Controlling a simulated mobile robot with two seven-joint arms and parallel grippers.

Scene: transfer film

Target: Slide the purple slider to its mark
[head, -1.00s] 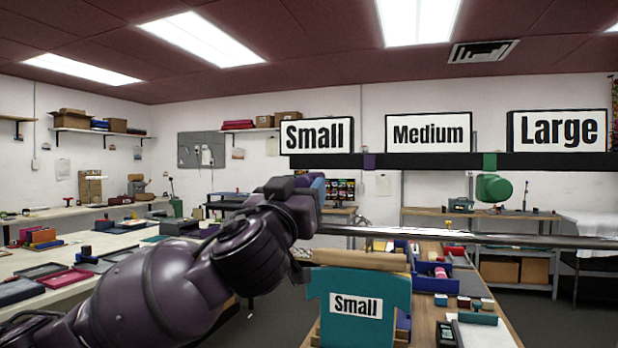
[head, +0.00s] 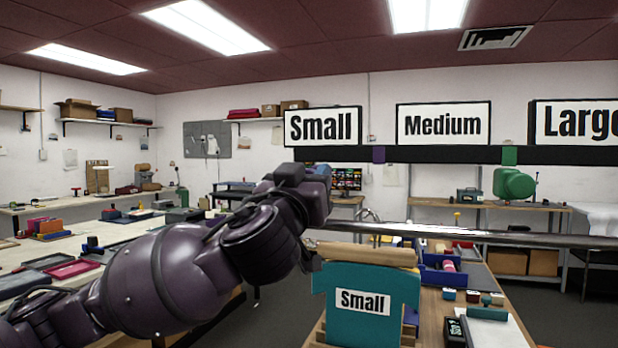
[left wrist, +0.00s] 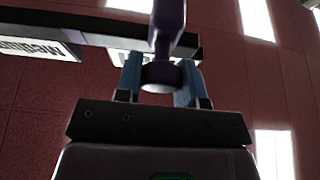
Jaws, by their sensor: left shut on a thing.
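The purple slider (left wrist: 163,70) has a stem and a round knob. In the left wrist view its knob sits between the blue fingers of my left gripper (left wrist: 159,80), which is shut on it. The stem reaches up beside the dark rail (left wrist: 100,33). In the head view my left wrist is below the left end of the black rail (head: 440,154), under the Small sign (head: 321,127); the fingers and the held slider are hidden there. A purple patch (head: 379,154), apparently the mark, is on the rail to the right, between Small and Medium. My right gripper is not in view.
A green knob (head: 514,183) hangs below a green patch on the rail, farther right. A metal bar (head: 470,236) runs below the rail. A teal shirt shape labelled Small (head: 365,300) stands in front on the table. The space between rail and bar looks clear.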

